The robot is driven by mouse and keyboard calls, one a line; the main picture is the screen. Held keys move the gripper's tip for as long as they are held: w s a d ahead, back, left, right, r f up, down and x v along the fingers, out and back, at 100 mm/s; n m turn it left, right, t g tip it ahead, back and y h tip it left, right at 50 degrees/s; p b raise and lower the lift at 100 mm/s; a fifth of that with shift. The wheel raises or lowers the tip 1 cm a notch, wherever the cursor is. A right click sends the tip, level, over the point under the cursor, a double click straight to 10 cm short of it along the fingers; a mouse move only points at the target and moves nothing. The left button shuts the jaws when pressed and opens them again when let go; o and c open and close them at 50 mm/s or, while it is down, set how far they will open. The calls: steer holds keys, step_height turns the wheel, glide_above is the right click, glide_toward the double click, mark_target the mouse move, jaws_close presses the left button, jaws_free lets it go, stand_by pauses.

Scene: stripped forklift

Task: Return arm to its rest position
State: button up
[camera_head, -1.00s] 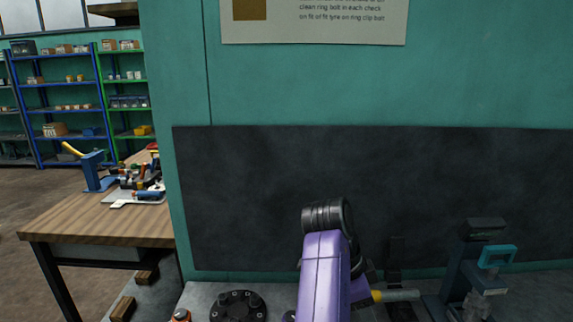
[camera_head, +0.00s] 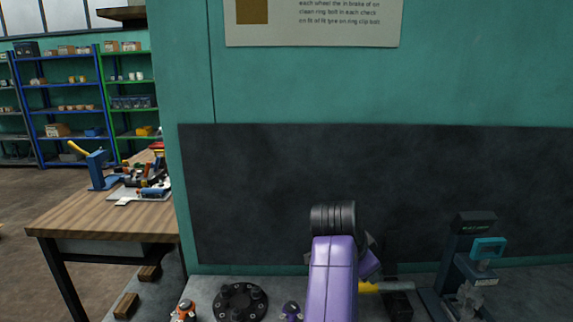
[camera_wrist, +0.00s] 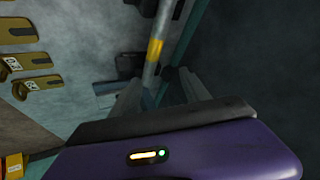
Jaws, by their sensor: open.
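My arm (camera_head: 333,275), purple with a black ribbed joint, rises in front of the bench in the head view. It hides part of the bench and most of my gripper. In the wrist view my gripper (camera_wrist: 160,95) shows as a purple body with a lit indicator and two grey fingers spread apart. Nothing is clearly held. A grey rod (camera_wrist: 163,22) with a yellow band runs past the fingers. A grey bar with a yellow end (camera_head: 395,286) shows just right of my arm in the head view.
A black flanged disc (camera_head: 240,303) lies on the grey bench left of my arm. A blue-grey device (camera_head: 470,255) with a teal part stands at right. A dark panel (camera_head: 260,190) backs the bench. A wooden table (camera_head: 105,217) with tools stands left. Yellow tagged pieces (camera_wrist: 32,62) lie left in the wrist view.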

steer(key=w+d+n+t, duration=0.1)
steer(key=d+n+t, duration=0.4)
steer(key=n+t, duration=0.15)
steer(key=s+a+f+n+y, duration=0.1)
steer(key=s+f+n, duration=0.1)
steer(key=s, duration=1.6)
steer(key=s+a+f+n+t+y, duration=0.1)
steer(key=s+f+n+y, duration=0.1)
steer(key=s, duration=1.6)
steer(key=s+a+f+n+t+y, duration=0.1)
steer(key=s+f+n+y, duration=0.1)
steer(key=s, duration=1.6)
steer(key=shift+f+n, duration=0.4)
steer(key=shift+n, duration=0.05)
